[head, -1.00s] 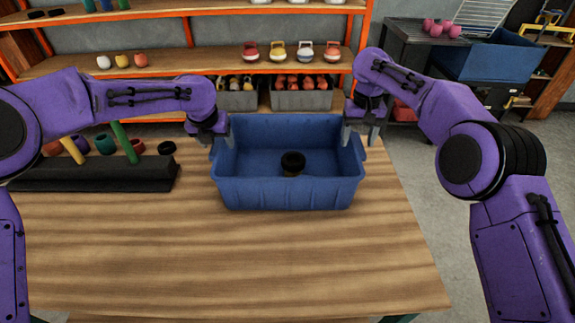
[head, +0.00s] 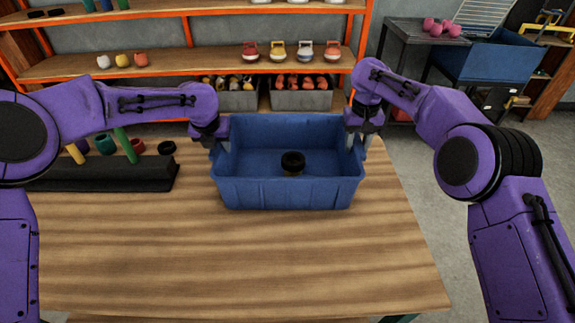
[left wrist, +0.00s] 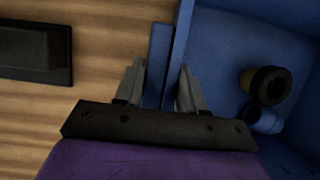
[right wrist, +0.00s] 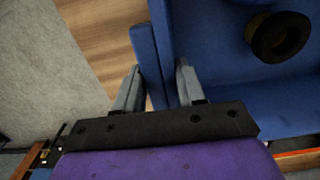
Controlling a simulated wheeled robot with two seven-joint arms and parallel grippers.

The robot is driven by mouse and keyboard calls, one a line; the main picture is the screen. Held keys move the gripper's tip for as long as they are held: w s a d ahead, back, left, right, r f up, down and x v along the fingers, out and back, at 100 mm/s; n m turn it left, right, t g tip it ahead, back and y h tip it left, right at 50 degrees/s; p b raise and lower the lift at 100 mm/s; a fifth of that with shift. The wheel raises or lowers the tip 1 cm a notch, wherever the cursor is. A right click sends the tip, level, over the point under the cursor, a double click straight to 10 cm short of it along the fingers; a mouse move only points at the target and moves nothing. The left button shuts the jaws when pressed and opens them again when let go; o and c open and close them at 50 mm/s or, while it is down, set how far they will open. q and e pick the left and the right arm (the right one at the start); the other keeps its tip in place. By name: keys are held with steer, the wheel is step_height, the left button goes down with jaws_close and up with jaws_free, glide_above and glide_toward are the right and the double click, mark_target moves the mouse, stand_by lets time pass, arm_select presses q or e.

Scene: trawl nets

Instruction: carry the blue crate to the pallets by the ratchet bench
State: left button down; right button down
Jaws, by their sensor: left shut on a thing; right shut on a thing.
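The blue crate (head: 287,195) sits upright on the wooden table. A black ring-shaped piece (head: 292,162) lies inside it, and a small blue cylinder (left wrist: 264,119) shows beside that piece in the left wrist view. My left gripper (head: 222,142) is shut on the crate's left side, its fingers (left wrist: 160,85) on either side of the rim handle. My right gripper (head: 361,142) is shut on the crate's right side, its fingers (right wrist: 159,85) straddling that rim handle. No pallets can be made out.
A black rack (head: 105,174) with coloured pegs stands on the table at left. The table front (head: 230,270) is clear. Orange-framed shelves (head: 180,67) with floats and grey bins stand behind. A dark cart (head: 405,50) and another blue bin (head: 490,60) are at back right.

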arm_select(q)
steer(key=shift+d+r, duration=0.1)
arm_select(e)
steer(key=shift+a+r, duration=0.1)
steer(key=shift+r, duration=0.05)
